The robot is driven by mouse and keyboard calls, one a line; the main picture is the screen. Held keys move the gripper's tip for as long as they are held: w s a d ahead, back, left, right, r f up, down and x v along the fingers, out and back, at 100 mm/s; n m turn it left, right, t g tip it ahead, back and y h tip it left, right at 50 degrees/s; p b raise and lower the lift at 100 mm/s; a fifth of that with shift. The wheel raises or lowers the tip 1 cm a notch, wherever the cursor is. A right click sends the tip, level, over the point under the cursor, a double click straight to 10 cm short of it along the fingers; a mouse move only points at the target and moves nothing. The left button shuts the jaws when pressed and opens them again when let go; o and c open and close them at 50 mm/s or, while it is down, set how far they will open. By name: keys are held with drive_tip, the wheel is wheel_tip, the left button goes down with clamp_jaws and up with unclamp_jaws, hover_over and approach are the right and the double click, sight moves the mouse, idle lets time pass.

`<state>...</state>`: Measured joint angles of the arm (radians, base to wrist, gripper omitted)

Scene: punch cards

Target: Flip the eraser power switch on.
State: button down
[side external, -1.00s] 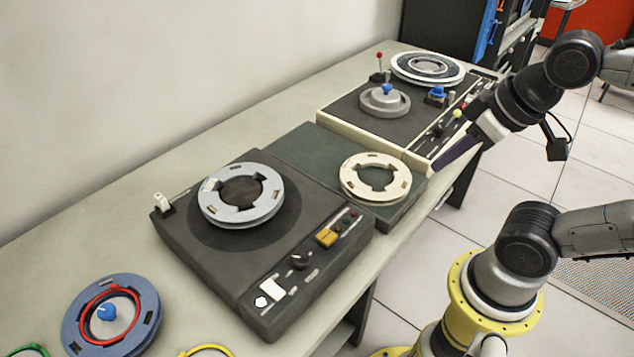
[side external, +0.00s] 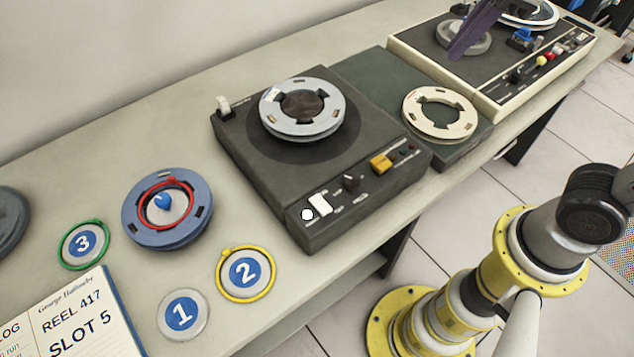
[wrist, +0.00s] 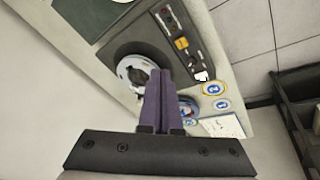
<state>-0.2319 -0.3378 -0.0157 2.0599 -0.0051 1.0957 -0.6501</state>
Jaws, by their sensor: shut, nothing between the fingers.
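A dark grey machine (side external: 250,150) stands mid-table with a pale reel (side external: 285,118) on top. Its front panel has a white rocker switch (side external: 320,204), a round white spot (side external: 307,214) beside it, a dark knob (side external: 351,182) and an orange button (side external: 381,163). A small white lever (side external: 223,104) sits at its back left corner. The labels are too small to read, so I cannot tell which is the power switch or its state. My gripper (side external: 458,50) is shut and empty, high and apart from the panel. In the wrist view, its purple fingers (wrist: 161,74) overlap the reel's edge; a white switch (wrist: 201,76) lies to their right.
A green-grey plate with a cream reel (side external: 440,112) adjoins the machine. A cream-edged tape machine (side external: 500,110) stands behind right. At front left are a blue reel with a red ring (side external: 150,221), numbered discs (side external: 184,315) and a card (side external: 85,325). Table space before the panel is open.

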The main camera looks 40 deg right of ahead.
drive_tip(key=w+a+f+n+g, duration=0.25)
drive_tip(key=w+a+n, duration=0.3)
drive_tip(key=a, duration=0.55)
drive_tip(key=n+g, duration=0.1)
drive_tip(key=n, duration=0.1)
hover_over(316, 199)
wheel_tip(316, 199, down, 7)
drive_tip(key=shift+s+r+h, duration=0.15)
drive_tip(key=shift+r+h, duration=0.05)
drive_tip(key=shift+h, duration=0.2)
drive_tip(key=shift+f, duration=0.15)
wheel_tip(316, 199, down, 14)
drive_tip(key=shift+r, duration=0.15)
